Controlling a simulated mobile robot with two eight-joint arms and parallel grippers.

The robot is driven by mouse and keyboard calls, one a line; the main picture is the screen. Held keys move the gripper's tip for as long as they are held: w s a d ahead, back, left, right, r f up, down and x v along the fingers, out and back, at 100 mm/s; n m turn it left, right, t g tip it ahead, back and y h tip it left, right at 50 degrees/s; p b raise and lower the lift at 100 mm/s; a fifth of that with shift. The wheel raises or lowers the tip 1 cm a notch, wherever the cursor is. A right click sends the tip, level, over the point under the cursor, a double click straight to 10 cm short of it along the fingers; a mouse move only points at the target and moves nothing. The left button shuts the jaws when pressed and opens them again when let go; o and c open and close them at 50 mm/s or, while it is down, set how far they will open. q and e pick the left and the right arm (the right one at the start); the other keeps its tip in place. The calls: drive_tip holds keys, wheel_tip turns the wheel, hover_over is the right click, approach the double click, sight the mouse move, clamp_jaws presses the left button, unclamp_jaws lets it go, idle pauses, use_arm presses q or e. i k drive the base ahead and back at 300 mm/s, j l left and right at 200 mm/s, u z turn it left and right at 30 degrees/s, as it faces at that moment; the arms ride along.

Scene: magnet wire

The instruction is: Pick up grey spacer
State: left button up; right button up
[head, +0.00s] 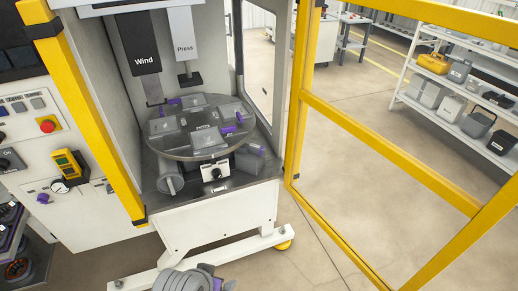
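I cannot single out a grey spacer with certainty. Small grey blocks and plates with purple parts sit on the round turntable (184,150) inside the machine. A grey cylinder (171,177) stands at the machine table's front left, below the turntable's edge. A dark grey box (249,163) with a purple piece by it is at the right of the turntable. A grey, rounded part of my own arm shows at the bottom edge. No gripper fingertips can be made out in the head view.
The Wind head (141,62) and Press head (184,45) hang over the turntable. A yellow-framed door (388,149) stands open at the right. A control panel (35,125) and racked bins (12,225) are at the left. White shelves (462,100) with boxes stand behind. The floor is clear at the right.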

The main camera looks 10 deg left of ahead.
sight(257, 150)
drive_tip(key=i+u, duration=0.15)
drive_tip(key=u, duration=0.2)
drive_tip(key=i+j+u, duration=0.1)
drive_tip(key=u, duration=0.25)
drive_tip(key=i+u, duration=0.15)
drive_tip(key=u, duration=0.2)
drive_tip(key=i+l, duration=0.35)
